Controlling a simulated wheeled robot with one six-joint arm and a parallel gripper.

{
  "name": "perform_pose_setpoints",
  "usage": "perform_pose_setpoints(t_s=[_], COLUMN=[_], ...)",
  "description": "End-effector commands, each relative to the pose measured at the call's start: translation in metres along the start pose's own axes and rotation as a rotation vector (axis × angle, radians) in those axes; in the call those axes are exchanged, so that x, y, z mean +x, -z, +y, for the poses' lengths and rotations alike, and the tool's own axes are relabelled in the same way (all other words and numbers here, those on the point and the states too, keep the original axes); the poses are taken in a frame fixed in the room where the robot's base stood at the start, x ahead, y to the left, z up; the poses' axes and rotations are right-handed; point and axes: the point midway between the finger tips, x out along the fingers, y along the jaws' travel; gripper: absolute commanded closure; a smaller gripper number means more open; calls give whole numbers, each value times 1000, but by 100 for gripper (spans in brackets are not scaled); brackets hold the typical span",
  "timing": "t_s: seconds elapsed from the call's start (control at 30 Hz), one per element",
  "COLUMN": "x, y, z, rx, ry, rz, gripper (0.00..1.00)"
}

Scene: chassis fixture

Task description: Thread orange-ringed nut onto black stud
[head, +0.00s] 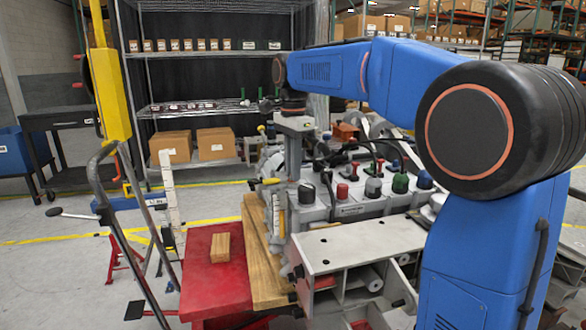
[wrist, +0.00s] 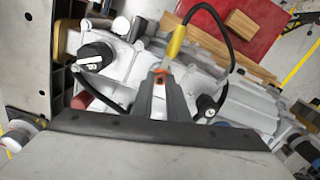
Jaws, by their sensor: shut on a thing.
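In the wrist view my gripper (wrist: 161,76) points down over the grey chassis fixture (wrist: 255,100). Its narrow dark fingers are shut on a small piece with an orange ring, the nut (wrist: 160,71), which shows only at the fingertips. The head view shows my gripper (head: 293,172) upright above the left part of the fixture (head: 350,212); the nut cannot be made out there. Which dark part is the black stud I cannot tell; the fingers may hide it. Whether the nut touches anything below is unclear.
A black knob (head: 306,193), a red knob (head: 342,192) and green-topped knobs (head: 373,187) stand on the fixture. A yellow cable end (wrist: 177,41) with a black cable is close to the fingertips. A wooden block (head: 220,247) lies on the red table (head: 205,278).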

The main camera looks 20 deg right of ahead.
Motion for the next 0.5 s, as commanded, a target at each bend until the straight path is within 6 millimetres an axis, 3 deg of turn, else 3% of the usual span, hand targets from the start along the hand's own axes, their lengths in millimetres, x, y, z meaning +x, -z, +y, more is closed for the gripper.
perform_pose_setpoints(t_s=[0.27, 0.5], x=[0, 1], y=[0, 0], z=[0, 0], rx=[23, 247], ry=[0, 0], rz=[0, 0], gripper=[100, 100])
